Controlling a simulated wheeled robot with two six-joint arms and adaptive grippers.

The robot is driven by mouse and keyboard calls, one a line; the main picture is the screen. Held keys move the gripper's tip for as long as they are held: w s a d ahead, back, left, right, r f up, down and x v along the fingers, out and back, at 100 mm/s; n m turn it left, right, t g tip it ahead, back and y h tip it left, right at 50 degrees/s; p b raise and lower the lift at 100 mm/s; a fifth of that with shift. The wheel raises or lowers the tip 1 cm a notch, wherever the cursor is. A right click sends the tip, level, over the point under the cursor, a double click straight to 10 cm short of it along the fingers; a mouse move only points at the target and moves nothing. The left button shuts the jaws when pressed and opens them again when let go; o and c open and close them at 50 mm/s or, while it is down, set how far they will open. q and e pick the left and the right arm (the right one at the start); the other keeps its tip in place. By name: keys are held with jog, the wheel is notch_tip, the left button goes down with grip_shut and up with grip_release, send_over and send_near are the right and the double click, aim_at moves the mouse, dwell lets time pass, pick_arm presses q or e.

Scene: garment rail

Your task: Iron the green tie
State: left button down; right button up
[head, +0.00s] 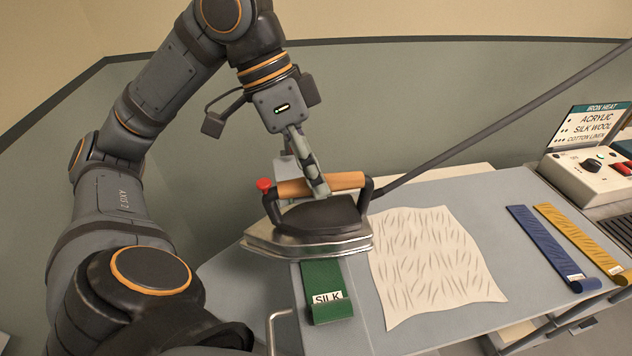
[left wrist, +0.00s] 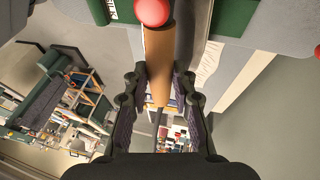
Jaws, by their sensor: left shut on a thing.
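My left gripper (head: 314,178) is shut on the wooden handle of the iron (head: 320,217). The iron has a dark body, a silver soleplate, a red knob and a cable rising to the right. The green tie (head: 322,287) lies on the grey ironing board (head: 352,318), with a "SILK" label near its lower end. The iron hides the tie's far part; I cannot tell whether it touches the tie. In the left wrist view the fingers (left wrist: 160,90) flank the wooden handle (left wrist: 159,62). My right gripper is not in view.
A cream wrinkled cloth (head: 437,262) lies right of the tie. A blue tie (head: 544,247) and a yellow tie (head: 578,242) lie farther right. A control box (head: 590,172) with a dial and an "IRON HEAT" sign (head: 598,122) stand at the right edge. The cable (head: 500,122) crosses above the board.

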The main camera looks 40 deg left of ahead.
pick_arm(q)
jog(key=shift+w+a, duration=0.45)
jog(key=shift+a, duration=0.1)
jog(key=w+a, duration=0.4)
jog(key=a, duration=0.2)
jog(key=shift+w+p, duration=0.35)
jog(key=shift+p, duration=0.1)
jog(key=shift+r, duration=0.1)
